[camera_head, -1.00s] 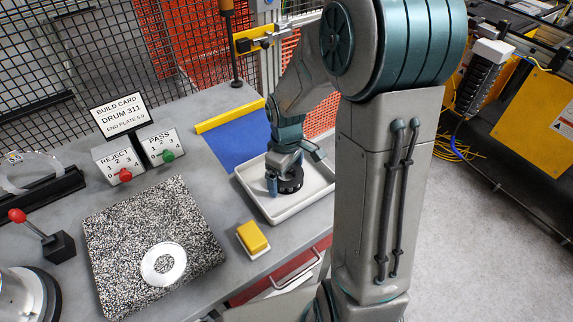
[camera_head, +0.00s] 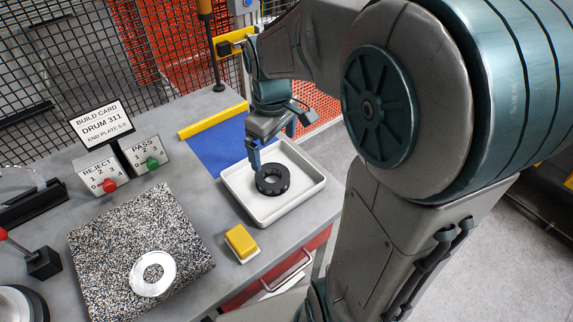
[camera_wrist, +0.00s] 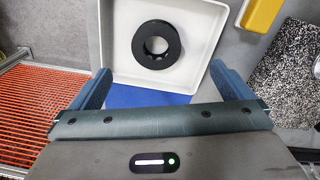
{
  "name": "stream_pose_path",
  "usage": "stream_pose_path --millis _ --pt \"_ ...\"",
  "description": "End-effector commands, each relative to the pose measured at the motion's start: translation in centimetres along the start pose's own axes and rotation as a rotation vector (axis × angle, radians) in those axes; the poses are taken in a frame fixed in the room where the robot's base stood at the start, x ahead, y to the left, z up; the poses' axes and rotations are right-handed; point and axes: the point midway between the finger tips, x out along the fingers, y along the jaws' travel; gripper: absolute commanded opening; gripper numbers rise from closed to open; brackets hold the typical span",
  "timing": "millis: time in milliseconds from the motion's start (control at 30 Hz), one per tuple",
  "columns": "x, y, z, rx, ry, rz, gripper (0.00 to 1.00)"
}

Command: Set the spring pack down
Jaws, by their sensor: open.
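The spring pack, a black ring (camera_head: 272,179), lies flat in a white tray (camera_head: 313,187) on the bench. It also shows whole in the wrist view (camera_wrist: 156,45), inside the white tray (camera_wrist: 113,75), nearer the tray's far wall, with nothing touching it. My gripper (camera_head: 270,148) is above the back part of the tray in the head view, at the upper edge of the ring. In the wrist view its two blue fingers are spread wide and my gripper (camera_wrist: 165,88) is empty, with the ring beyond the fingertips.
A blue mat (camera_head: 218,148) with a yellow bar (camera_head: 213,121) lies behind the tray. A yellow block (camera_head: 241,242) stands in front of it. A speckled slab (camera_head: 120,240) bearing a pale ring (camera_head: 152,273) is at left. The REJECT (camera_head: 102,172) and PASS (camera_head: 145,155) counters stand behind the slab.

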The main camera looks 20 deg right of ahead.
Motion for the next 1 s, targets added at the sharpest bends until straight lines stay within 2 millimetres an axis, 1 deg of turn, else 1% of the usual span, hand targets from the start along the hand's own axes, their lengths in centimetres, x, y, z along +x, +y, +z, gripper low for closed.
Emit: stream_pose_path --millis 33,200,400,500,700,1000 --pt "-0.7 -0.8 1.0 0.045 0.018 0.018 1.0" --pt "-1.9 -3.0 4.4 0.236 0.082 0.055 1.0" --pt "-2.2 -5.3 7.8 0.438 0.164 0.063 1.0" --pt "-2.1 -6.1 9.0 0.509 0.195 0.058 1.0" --pt "-1.9 -6.7 10.0 0.575 0.222 0.049 1.0" --pt "-1.9 -6.7 10.0 0.578 0.222 0.049 1.0"
